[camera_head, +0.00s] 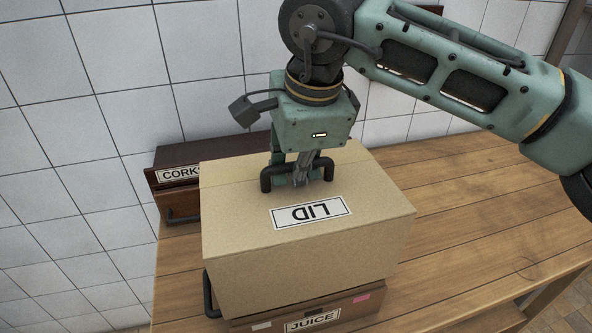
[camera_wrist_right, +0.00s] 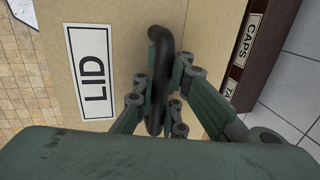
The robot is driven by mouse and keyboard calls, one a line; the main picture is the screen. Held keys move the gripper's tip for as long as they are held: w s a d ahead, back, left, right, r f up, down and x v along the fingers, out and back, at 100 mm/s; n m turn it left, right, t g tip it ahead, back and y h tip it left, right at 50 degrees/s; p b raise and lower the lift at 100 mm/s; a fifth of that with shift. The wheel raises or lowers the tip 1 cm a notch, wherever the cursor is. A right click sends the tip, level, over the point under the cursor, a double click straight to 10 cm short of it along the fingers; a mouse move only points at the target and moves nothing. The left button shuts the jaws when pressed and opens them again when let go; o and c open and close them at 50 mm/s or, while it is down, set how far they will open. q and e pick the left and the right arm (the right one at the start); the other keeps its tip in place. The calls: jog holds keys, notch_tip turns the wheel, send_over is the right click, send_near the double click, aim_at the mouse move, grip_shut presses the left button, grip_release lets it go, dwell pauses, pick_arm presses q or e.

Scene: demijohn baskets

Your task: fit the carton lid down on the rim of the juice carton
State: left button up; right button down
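The carton lid (camera_head: 375,210) is a large tan box-shaped cover with a LID label and a black bar handle on top. It sits directly above the juice carton (camera_head: 352,311), whose front shows only as a low strip with a JUICE label. The lid hides the carton's rim, so I cannot tell whether it rests on it or hovers. My right gripper (camera_head: 300,174) points down at the lid handle. In the right wrist view, its fingers close from both sides on the handle (camera_wrist_right: 158,45). My left gripper is out of view.
A dark brown box labelled CORKS (camera_head: 172,158) stands behind the lid at left, near the white tiled wall (camera_head: 60,130). The wooden table (camera_head: 470,215) is bare to the right. A dark handle (camera_head: 208,294) sticks out at the carton's left.

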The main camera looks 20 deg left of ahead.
jog(key=shift+f+b, duration=1.65)
jog(key=shift+f, duration=0.4)
jog(key=c, duration=1.7)
grip_release()
jog(key=shift+c, duration=0.2)
jog(key=v, duration=1.2)
